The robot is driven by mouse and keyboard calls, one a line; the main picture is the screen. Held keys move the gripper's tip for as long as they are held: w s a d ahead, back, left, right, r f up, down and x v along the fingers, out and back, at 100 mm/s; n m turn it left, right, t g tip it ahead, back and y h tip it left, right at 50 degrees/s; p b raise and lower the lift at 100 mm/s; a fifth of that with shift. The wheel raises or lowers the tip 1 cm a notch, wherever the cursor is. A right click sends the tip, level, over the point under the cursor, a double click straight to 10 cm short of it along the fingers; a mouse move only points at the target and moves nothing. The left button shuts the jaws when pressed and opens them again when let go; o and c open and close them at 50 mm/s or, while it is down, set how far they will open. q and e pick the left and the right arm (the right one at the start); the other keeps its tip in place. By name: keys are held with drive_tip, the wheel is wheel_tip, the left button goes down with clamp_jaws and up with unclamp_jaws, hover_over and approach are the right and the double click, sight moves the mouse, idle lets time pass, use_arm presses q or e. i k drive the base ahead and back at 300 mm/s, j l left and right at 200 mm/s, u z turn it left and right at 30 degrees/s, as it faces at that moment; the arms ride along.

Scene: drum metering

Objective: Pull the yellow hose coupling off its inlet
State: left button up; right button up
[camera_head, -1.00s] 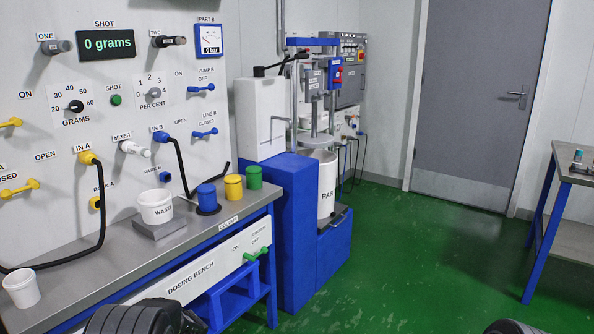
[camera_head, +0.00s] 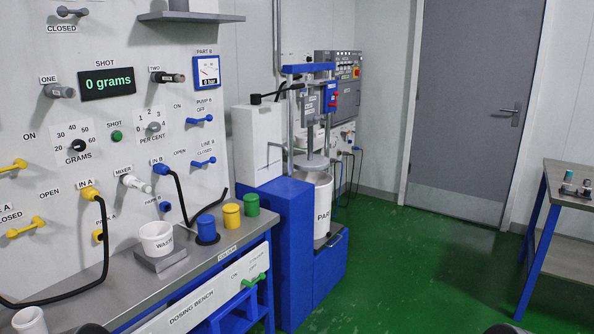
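The yellow hose coupling (camera_head: 88,193) sits on the inlet marked IN A on the white panel. A black hose (camera_head: 104,245) hangs from it and runs down onto the bench, then left out of view. A yellow park fitting (camera_head: 98,235), marked PARK A, is below it, partly behind the hose. A blue coupling (camera_head: 160,168) with its own black hose is on the IN B inlet to the right. Small dark parts show at the bottom edge, but neither gripper's fingers can be made out.
Yellow lever handles (camera_head: 26,227) stick out left of the coupling.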

sight(90, 194)
drive_tip(key=u, duration=1.15)
